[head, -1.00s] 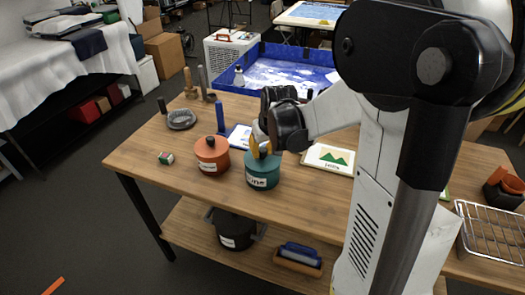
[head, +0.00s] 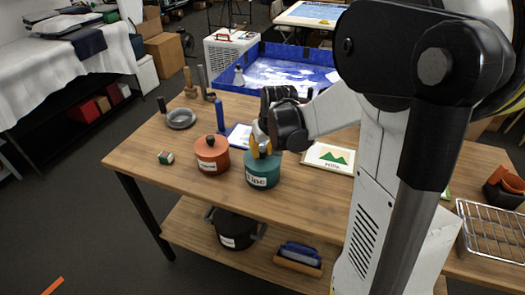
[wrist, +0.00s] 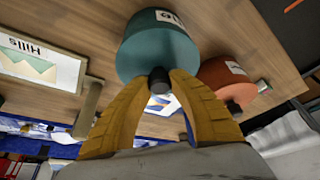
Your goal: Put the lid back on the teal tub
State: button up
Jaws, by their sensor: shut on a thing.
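The teal tub (head: 262,175) stands upright near the front middle of the wooden table, with a white label on its side. Its teal lid (wrist: 160,57) appears to lie on top of the tub. My gripper (head: 262,154) is directly above. In the wrist view its yellow fingers (wrist: 160,78) are closed around the lid's dark round knob (wrist: 158,84). The fingers hide part of the lid in the head view, so I cannot tell whether it sits fully flush.
An orange tub (head: 211,160) with a dark knob stands close to the left of the teal tub. A framed picture (head: 328,157) lies to the right. The table front is clear.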

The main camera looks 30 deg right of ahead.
jog(key=o, duration=1)
jog(key=shift+o, duration=0.5)
jog(key=o, duration=0.4)
jog(key=shift+r+p, duration=2.75)
jog(key=shift+r, duration=0.8)
